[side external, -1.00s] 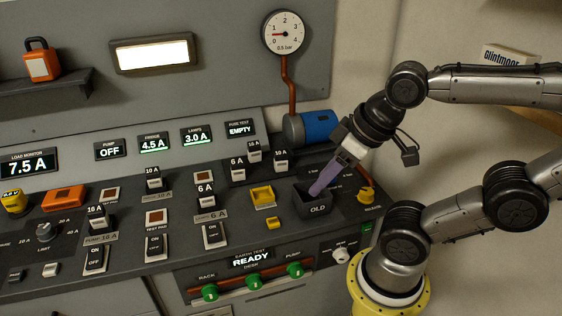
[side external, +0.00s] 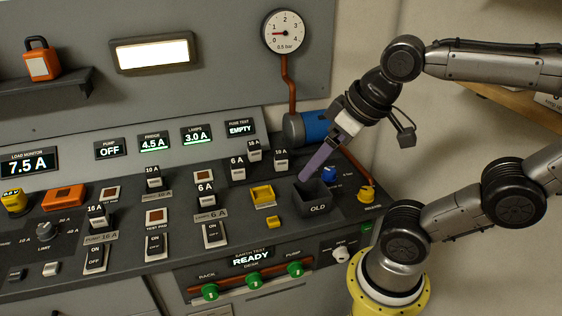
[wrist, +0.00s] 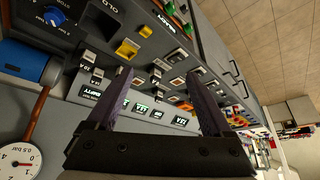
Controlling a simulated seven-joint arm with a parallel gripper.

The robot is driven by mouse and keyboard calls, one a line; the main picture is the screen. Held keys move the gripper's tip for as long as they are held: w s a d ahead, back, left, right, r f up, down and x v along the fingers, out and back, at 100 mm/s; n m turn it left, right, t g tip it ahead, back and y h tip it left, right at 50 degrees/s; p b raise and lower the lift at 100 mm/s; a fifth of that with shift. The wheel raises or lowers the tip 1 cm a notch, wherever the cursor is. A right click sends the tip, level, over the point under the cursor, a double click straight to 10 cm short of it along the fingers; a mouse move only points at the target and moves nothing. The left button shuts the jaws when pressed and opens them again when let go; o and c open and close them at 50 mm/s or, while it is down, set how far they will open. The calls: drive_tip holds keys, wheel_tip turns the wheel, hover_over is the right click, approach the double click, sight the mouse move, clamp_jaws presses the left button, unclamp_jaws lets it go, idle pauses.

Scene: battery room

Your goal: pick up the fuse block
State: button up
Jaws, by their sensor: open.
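Several fuse blocks, pale with dark label faces, stand upright on the sloped panel, so I cannot tell which one is meant. In the side view a 16 A block (side external: 97,216) is at left, and 10 A (side external: 153,178) and 6 A (side external: 206,195) blocks are in the middle. Another 6 A block (side external: 238,168) stands with two more blocks (side external: 254,150) (side external: 281,160) nearer my gripper (side external: 304,178). My gripper's purple fingers tilt down over the OLD bin's rim area. In the wrist view my gripper (wrist: 160,76) is open and empty, with blocks (wrist: 90,57) beyond the fingers.
The dark OLD bin (side external: 318,209) is below my fingers. A yellow tray (side external: 262,194) is left of it, a blue knob (side external: 329,174) right. Switches, including one switch (side external: 213,235), crowd the panel.

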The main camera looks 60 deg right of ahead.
drive_tip(key=w+d+r+m+g, duration=0.1)
drive_tip(key=w+d+r+m, duration=0.2)
drive_tip(key=w+r, duration=0.35)
drive_tip(key=m+g, duration=0.5)
drive_tip(key=m, duration=0.1)
hover_over(281, 152)
wheel_tip(281, 152, down, 14)
drive_tip(key=f, duration=0.8)
drive_tip(key=shift+w+f, duration=0.1)
drive_tip(key=shift+w, duration=0.2)
drive_tip(key=shift+s+f, duration=0.15)
drive_tip(key=shift+f, duration=1.2)
drive_tip(key=shift+s+f, duration=0.15)
drive_tip(key=shift+f, duration=1.15)
clamp_jaws()
